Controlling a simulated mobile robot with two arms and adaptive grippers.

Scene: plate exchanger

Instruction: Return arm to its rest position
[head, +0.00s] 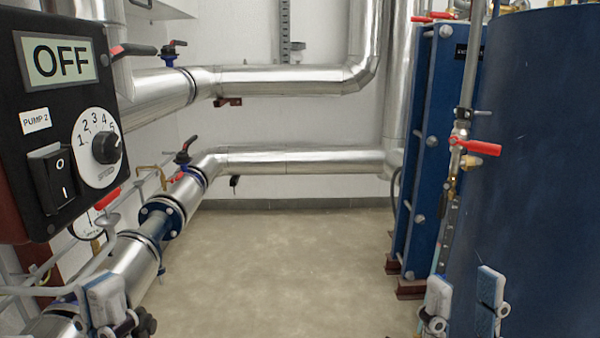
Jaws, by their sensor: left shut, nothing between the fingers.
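My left gripper (104,300) is at the bottom left, below the control box, in front of the insulated pipe. Its fingers are together and hold nothing. My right gripper (464,294) is at the bottom right, in front of the blue tank. Its two fingers stand apart with nothing seen between them. Both grippers are cut off by the lower edge of the view.
A black PUMP 2 control box (65,125) at upper left reads OFF, with a dial (106,147) and a rocker switch (50,180). Silver pipes (300,160) line the wall. A blue plate exchanger (437,150) and tank (540,170) stand right. The middle floor (280,265) is clear.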

